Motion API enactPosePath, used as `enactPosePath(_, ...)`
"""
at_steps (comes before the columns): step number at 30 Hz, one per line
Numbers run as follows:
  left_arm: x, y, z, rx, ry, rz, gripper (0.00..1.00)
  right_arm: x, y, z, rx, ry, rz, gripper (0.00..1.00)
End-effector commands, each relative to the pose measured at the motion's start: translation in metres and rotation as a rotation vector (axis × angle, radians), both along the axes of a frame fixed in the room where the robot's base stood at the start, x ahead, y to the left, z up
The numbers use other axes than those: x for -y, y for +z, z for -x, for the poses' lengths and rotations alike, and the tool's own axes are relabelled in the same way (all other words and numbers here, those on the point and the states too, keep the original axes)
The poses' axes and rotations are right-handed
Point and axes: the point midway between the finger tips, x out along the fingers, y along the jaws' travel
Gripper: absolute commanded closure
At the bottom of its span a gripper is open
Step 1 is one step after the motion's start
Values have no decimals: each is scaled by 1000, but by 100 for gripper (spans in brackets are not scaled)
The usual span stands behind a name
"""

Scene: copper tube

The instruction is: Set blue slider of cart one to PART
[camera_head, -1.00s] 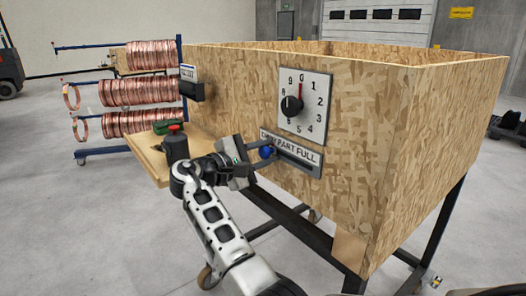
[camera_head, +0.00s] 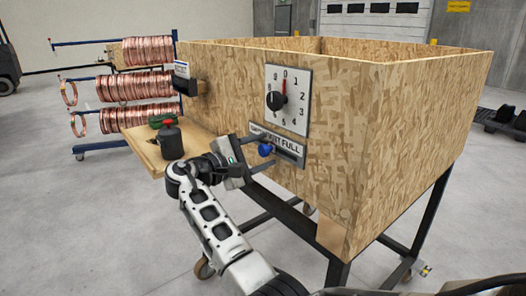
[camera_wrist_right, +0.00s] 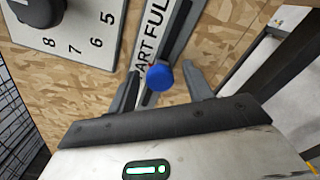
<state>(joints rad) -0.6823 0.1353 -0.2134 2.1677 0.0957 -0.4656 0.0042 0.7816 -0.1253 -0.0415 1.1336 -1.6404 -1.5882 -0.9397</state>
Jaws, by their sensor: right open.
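The blue slider (camera_head: 265,150) is a round knob on a grey plate marked with EMPTY, PART and FULL (camera_head: 291,151), low on the front of the wooden cart (camera_head: 345,125). The knob sits left of the plate's middle, near the start of the word PART. My right gripper (camera_head: 262,153) reaches it from the left, its two fingers open, one above and one below the knob. In the right wrist view the knob (camera_wrist_right: 159,77) lies between the open fingers (camera_wrist_right: 160,83), with gaps on both sides. One finger hides EMPTY. My left gripper is not in view.
A dial plate (camera_head: 288,100) with a black knob is above the slider. A wooden shelf (camera_head: 149,155) with a dark canister (camera_head: 170,142) juts out left, near my right arm. Copper coils (camera_head: 133,86) hang on a rack behind. The floor in front is clear.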

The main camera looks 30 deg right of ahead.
Motion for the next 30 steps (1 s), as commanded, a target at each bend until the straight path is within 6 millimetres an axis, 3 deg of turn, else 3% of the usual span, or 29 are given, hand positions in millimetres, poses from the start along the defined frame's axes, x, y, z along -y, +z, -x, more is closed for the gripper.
enactPosePath(12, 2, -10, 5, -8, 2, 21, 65, -96, -1, 6, 1, 5, -1, 50)
enactPosePath(18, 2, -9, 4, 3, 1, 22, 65, -132, 0, 9, 1, 3, 0, 50)
enactPosePath(24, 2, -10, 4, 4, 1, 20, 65, -148, 0, 11, 1, 0, 0, 50)
enactPosePath(30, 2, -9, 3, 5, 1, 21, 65, -150, 0, 11, 1, 0, 0, 50)
